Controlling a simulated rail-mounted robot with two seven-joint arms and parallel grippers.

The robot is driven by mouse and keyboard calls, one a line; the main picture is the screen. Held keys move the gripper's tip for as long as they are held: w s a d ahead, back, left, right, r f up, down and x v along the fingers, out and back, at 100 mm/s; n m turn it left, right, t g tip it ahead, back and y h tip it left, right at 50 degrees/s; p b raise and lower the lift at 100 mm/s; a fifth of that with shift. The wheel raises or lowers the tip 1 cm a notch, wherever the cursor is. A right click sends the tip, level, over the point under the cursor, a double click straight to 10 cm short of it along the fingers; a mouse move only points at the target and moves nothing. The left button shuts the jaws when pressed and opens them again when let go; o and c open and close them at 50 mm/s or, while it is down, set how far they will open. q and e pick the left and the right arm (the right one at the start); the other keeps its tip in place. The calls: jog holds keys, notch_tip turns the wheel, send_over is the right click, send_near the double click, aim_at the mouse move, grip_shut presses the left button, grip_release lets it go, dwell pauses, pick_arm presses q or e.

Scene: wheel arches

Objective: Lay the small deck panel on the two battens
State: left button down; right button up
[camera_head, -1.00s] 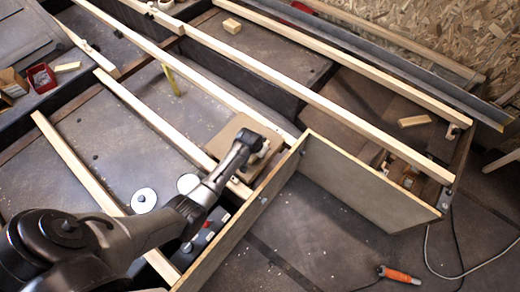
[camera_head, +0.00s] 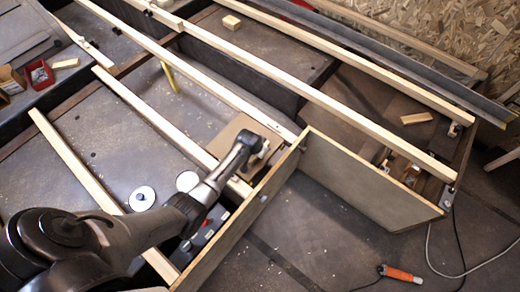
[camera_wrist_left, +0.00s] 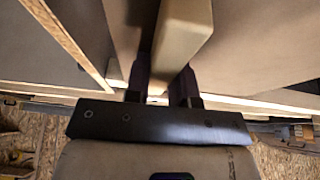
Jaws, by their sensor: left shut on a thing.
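The small tan deck panel (camera_head: 226,134) is at the centre of the head view, beside the upright board. It overlaps two long pale battens, the left one (camera_head: 150,116) and the right one (camera_head: 215,90). I cannot tell whether it touches them or hangs just above. My left gripper (camera_head: 259,150) is over the panel's right part, and my arm hides some of the panel. In the left wrist view, the fingers (camera_wrist_left: 163,88) are shut on a pale block (camera_wrist_left: 182,30) between wide tan surfaces, seemingly part of the panel. My right gripper is not in view.
An upright board frame (camera_head: 365,185) stands close to the gripper's right. Another pale batten (camera_head: 75,165) lies at the left. Two pale discs (camera_head: 142,198) lie near my forearm. An orange-handled tool (camera_head: 402,275) with a cable is on the floor.

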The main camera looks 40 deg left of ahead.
pick_arm(q)
jog(key=shift+s+p, duration=0.1)
jog(key=shift+p, duration=0.35)
dwell(0.3)
jog(key=c, duration=0.9)
grip_release()
jog(key=shift+c, duration=0.2)
jog(key=shift+o, duration=0.3)
jog(key=shift+s, duration=0.1)
jog(key=p+v, duration=0.8)
jog(key=v, duration=0.5)
jog(key=shift+s+r, duration=0.15)
jog(key=shift+r, duration=0.2)
